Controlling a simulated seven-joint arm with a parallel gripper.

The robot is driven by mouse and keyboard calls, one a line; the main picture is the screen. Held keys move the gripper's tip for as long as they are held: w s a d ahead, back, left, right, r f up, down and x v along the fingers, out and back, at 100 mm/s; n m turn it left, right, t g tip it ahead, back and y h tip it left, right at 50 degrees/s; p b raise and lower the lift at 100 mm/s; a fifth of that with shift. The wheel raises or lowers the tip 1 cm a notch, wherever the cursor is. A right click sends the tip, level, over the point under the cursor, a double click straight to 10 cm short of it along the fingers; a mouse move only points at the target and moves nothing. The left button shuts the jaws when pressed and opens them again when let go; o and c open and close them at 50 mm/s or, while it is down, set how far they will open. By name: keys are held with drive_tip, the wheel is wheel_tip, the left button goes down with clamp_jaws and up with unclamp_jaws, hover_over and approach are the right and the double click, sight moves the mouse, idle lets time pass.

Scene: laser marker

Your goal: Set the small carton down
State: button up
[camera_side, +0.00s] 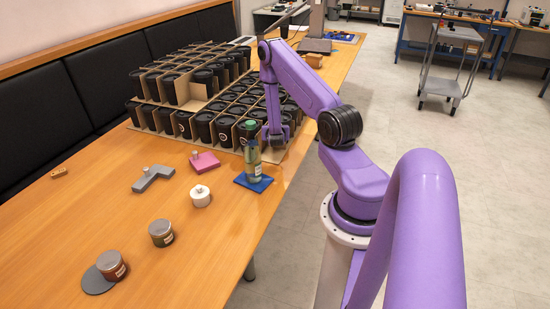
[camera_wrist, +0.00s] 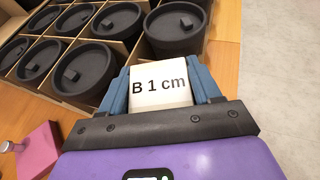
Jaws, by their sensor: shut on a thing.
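A small white carton with the print "B 1 cm" (camera_wrist: 161,87) is between the two blue fingers of my gripper (camera_wrist: 159,80) in the wrist view. The fingers press on its left and right sides. Its underside is hidden, and I cannot tell whether it touches anything below. In the side view my gripper (camera_side: 277,137) points down at the near right edge of the cardboard crate, just behind the green bottle. The carton is too small there to make out clearly.
A cardboard crate of black lidded pots (camera_side: 228,118) stands behind my gripper. A green bottle (camera_side: 252,155) stands on a blue mat (camera_side: 254,184) in front. A pink block (camera_side: 204,162), grey L-shaped piece (camera_side: 152,177), white round container (camera_side: 200,196) and jars (camera_side: 161,233) stand leftward.

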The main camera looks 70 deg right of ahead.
sight(275, 156)
drive_tip(key=shift+f, duration=4.2)
drive_tip(key=shift+f, duration=0.1)
drive_tip(key=o, duration=1.1)
drive_tip(key=v, duration=0.3)
drive_tip(key=shift+r, duration=3.65)
drive_tip(key=shift+s, duration=0.1)
